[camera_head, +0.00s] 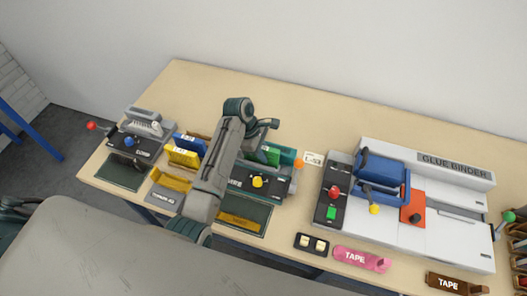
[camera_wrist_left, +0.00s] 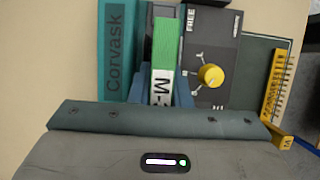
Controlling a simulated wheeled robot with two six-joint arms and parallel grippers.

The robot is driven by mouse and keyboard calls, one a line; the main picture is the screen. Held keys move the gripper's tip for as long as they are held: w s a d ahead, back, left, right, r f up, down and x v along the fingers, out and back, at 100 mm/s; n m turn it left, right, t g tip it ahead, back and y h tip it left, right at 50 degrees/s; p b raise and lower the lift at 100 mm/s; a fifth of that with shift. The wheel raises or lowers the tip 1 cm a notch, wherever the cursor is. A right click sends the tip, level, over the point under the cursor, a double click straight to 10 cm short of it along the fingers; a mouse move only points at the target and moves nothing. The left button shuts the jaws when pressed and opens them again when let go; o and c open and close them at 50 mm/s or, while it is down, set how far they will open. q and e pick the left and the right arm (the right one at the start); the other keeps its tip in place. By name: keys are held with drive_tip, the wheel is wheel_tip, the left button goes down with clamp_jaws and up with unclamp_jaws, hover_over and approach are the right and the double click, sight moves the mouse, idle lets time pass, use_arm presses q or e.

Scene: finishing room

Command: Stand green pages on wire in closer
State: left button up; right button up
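The green pages (camera_head: 271,154) stand upright beside the wire closer (camera_head: 262,184), a dark unit with a yellow knob. Whether the pages touch the closer's bed is hidden. My right gripper is out of view.
A yellow wired piece (camera_wrist_left: 275,85) lies on the dark mat (camera_head: 259,217) in front. The glue binder (camera_head: 430,190) is to the right. Yellow pages (camera_head: 182,157) and a punch (camera_head: 146,122) are left. The back table is clear.

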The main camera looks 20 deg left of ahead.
use_arm(q)
drive_tip(key=shift+o, duration=0.6)
drive_tip(key=shift+v, duration=5.45)
